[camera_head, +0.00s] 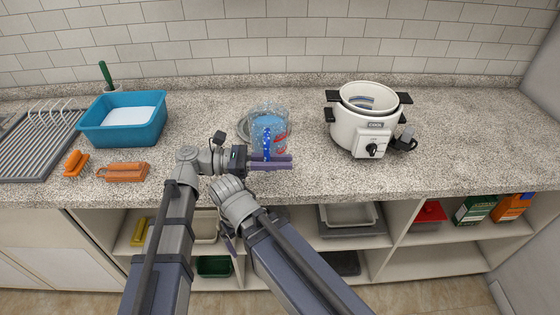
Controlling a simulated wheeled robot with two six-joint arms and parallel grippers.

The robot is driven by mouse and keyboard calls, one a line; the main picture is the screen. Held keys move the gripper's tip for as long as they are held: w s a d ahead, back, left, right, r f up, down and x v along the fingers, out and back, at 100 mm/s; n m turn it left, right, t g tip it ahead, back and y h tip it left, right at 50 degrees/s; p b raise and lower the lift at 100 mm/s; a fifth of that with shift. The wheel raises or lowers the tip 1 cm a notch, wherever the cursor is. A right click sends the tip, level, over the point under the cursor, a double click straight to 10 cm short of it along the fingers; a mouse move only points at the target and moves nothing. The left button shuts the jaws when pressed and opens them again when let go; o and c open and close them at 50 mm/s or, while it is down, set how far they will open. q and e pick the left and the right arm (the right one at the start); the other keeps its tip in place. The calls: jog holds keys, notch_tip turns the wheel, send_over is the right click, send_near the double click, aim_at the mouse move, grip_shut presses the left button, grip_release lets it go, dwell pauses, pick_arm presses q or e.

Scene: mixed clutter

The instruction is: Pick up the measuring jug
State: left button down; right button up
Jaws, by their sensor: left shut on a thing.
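The measuring jug (270,122) is clear with a bluish tint, red marks and a dark blue handle facing me. It stands near the middle of the speckled counter and looks upright. My left gripper (284,162) reaches in from the left and is shut at the lower part of the blue handle, its purple-grey fingers pointing right across the jug's front. The fingers hide the jug's base, so I cannot tell whether it touches the counter. My right arm ends in a grey joint below the left gripper; its jaws do not show.
A white slow cooker (365,130) with black handles stands to the right. A blue basin (121,137) stands to the left, near orange brushes (124,172) and a dish rack (38,150). The far right counter is clear.

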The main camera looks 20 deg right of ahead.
aim_at(268, 143)
pick_arm(q)
jog(key=shift+r+p, duration=1.7)
jog(key=shift+r, duration=0.35)
pick_arm(e)
jog(key=shift+r, duration=2.05)
pick_arm(q)
jog(key=c, duration=1.4)
grip_release()
grip_shut()
